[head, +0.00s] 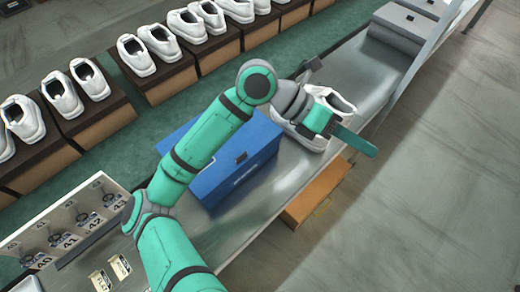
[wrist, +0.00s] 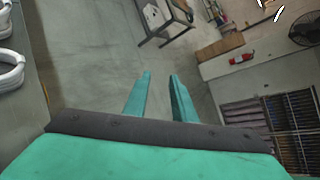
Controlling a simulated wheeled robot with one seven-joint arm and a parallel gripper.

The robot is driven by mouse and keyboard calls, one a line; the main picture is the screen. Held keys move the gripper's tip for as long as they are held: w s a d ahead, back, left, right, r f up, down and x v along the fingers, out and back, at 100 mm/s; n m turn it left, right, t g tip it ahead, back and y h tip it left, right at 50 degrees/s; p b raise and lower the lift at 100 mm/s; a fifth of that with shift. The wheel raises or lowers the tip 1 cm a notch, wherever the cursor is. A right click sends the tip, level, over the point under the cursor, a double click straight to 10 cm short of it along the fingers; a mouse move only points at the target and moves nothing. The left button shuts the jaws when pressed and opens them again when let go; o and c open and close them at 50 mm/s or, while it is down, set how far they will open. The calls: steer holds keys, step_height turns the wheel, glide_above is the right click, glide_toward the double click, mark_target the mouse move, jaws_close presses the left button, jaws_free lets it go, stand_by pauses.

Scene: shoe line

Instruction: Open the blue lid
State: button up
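The blue box (head: 228,190) stands on the grey metal line in the head view. Its blue lid (head: 254,136) appears shut, with a small dark tab at the front edge. My arm crosses above the box and hides part of the lid. My gripper (head: 355,141) is to the right of the box, beside a pair of white shoes (head: 318,135) on the line, which it partly covers. In the wrist view, my gripper (wrist: 160,76) shows two teal fingers apart with nothing between them. The blue box is not in the wrist view.
White shoes on brown boxes (head: 164,82) line the back. An orange-brown box (head: 318,190) sits beside the line's front edge. Grey boxes (head: 400,25) stand farther along. A panel with numbered spots (head: 75,225) is at lower left. The wrist view shows open floor (wrist: 90,50).

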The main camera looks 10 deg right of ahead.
steer(key=w+a+f+t+y, duration=0.2)
steer(key=w+a+f+y, duration=0.1)
steer(key=w+a+f, duration=0.15)
steer(key=n+t+y, duration=0.3)
steer(key=y, duration=0.5)
glide_toward(241, 156)
step_height(241, 156, down, 8)
steer(key=shift+d+f, duration=0.1)
steer(key=shift+s+d, duration=0.1)
jaws_close()
